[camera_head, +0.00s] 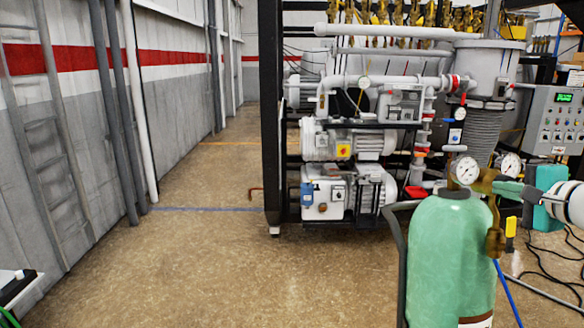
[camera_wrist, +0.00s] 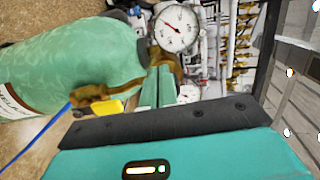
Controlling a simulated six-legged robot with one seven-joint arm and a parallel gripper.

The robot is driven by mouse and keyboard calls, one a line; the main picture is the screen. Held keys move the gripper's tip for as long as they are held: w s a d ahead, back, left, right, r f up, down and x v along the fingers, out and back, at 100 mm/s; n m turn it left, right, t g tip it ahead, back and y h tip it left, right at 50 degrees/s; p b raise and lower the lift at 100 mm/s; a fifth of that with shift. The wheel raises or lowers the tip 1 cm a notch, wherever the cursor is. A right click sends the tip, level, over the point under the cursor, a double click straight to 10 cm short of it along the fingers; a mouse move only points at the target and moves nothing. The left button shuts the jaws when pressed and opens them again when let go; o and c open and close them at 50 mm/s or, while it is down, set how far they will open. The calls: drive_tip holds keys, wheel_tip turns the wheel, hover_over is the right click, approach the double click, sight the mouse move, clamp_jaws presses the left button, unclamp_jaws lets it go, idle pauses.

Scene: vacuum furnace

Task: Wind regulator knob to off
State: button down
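A green gas cylinder (camera_head: 450,255) stands at the lower right of the head view. It also shows at the left of the wrist view (camera_wrist: 70,65). A brass regulator (camera_head: 487,182) with two round gauges sits on its top. My teal gripper (camera_head: 500,188) reaches the regulator from the right. In the wrist view, my gripper's fingers (camera_wrist: 160,72) lie close together, their tips against or just before the brass regulator (camera_wrist: 168,58) below the large gauge (camera_wrist: 177,28). The fingers and gauge hide the regulator knob, so I cannot tell whether it is between the tips.
A pump rack (camera_head: 345,150) with pipes stands behind the cylinder. A grey control box (camera_head: 553,120) is at the far right. A dark cart handle (camera_head: 400,245) rises left of the cylinder. A blue hose (camera_head: 508,295) and cables lie at right. The floor (camera_head: 200,260) at left is clear.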

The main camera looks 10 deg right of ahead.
drive_tip(key=shift+s+d+f, duration=0.25)
drive_tip(key=shift+d+f, duration=0.05)
drive_tip(key=shift+f, duration=0.25)
drive_tip(key=shift+a+f, duration=0.1)
drive_tip(key=shift+a, duration=0.1)
idle(0.3)
drive_tip(key=v, duration=0.5)
drive_tip(key=shift+s+a, duration=0.25)
drive_tip(key=shift+s, duration=0.2)
wheel_tip(320, 180, up, 5)
drive_tip(key=d+m, duration=0.1)
drive_tip(key=m, duration=0.5)
drive_tip(key=x, duration=0.7)
drive_tip(key=shift+d+f, duration=0.2)
drive_tip(key=shift+f, duration=0.05)
drive_tip(key=shift+d+f, duration=0.1)
drive_tip(key=shift+f, duration=0.1)
idle(0.6)
